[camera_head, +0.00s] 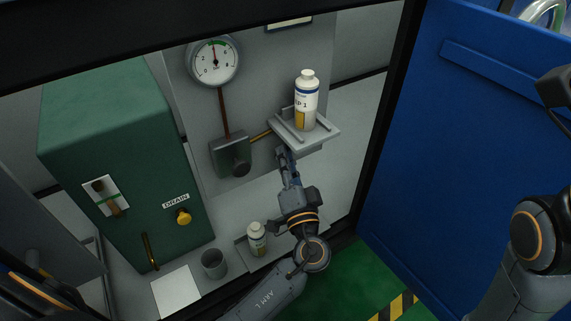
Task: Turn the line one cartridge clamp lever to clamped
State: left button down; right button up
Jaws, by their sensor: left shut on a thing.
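A white cartridge bottle (306,98) with a blue band and a yellow label patch, its lettering ending in "P 1", stands upright on a small grey shelf bracket (322,133) on the cabinet's back panel. My left gripper (284,158) reaches up from below to the front left underside of this bracket. Its fingers are shut on a small part there, which I take to be the clamp lever; the fingers and bracket hide most of it, so its position cannot be read. My right arm shows at the right edge, but its gripper is out of view.
Left of the bracket are a grey box with a dark knob (237,162) and a gauge (214,62). A green unit (120,150) has a yellow drain knob (183,216). Below stand a second bottle (257,239) and a grey cup (214,263). The blue door (460,150) stands open right.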

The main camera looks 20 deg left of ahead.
pick_arm(q)
jog(key=shift+f, duration=0.15)
jog(key=c, duration=1.6)
grip_release()
jog(key=v, duration=1.2)
